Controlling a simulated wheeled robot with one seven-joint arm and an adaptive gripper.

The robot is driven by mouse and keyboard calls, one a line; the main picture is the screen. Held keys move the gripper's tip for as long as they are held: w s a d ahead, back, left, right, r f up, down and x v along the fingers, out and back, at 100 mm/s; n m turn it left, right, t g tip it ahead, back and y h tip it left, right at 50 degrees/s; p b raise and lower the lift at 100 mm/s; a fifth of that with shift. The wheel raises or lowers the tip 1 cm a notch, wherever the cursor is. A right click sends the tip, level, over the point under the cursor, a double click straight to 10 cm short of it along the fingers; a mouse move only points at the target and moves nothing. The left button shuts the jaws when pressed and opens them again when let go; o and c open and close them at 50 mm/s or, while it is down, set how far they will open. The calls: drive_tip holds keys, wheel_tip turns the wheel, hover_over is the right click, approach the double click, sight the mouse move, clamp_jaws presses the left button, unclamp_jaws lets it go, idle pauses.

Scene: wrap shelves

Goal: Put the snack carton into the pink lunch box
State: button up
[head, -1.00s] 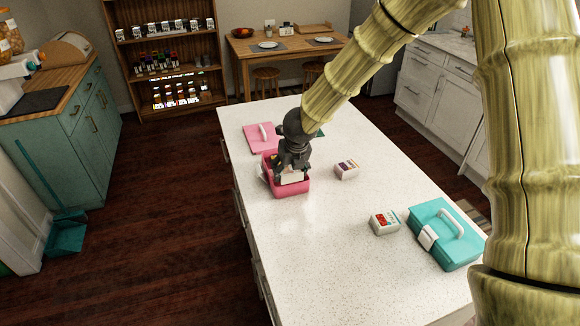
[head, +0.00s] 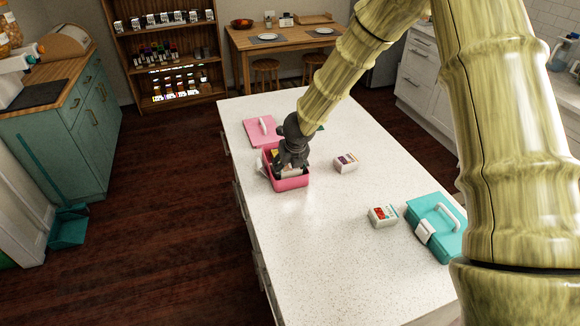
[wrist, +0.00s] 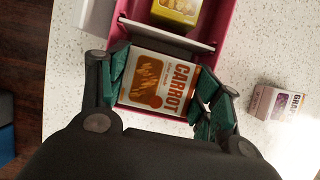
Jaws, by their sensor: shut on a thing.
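The snack carton (wrist: 158,84), white and orange with "CARROT" on its face, is between the green-padded fingers of my gripper (wrist: 160,95) in the wrist view. The pink lunch box (head: 292,184) stands open on the white counter. In the head view my gripper (head: 291,168) is down at the box, and the carton shows only as a pale patch inside its near end. A yellow carton (wrist: 177,14) lies in the box's far part, beyond a pale divider (wrist: 165,34). The wrist view does not show whether the carton touches the box floor.
The pink lid (head: 262,135) lies behind the box. A carton with purple print (head: 346,163) stands to its right. A white and red carton (head: 383,216) and a closed teal lunch box (head: 436,228) are nearer on the right. The counter's front middle is clear.

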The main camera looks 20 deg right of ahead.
drive_tip(key=shift+f, duration=0.4)
drive_tip(key=shift+f+b, duration=0.25)
drive_tip(key=shift+b, duration=0.25)
drive_tip(key=o, duration=0.7)
drive_tip(key=shift+o, duration=0.2)
drive_tip(key=shift+r, duration=0.2)
drive_tip(key=shift+r+p, duration=0.6)
drive_tip(key=shift+p, duration=0.15)
drive_tip(key=b+v, duration=0.1)
drive_tip(key=v, duration=1)
drive_tip(key=shift+s+r, duration=0.25)
drive_tip(key=shift+r, duration=0.05)
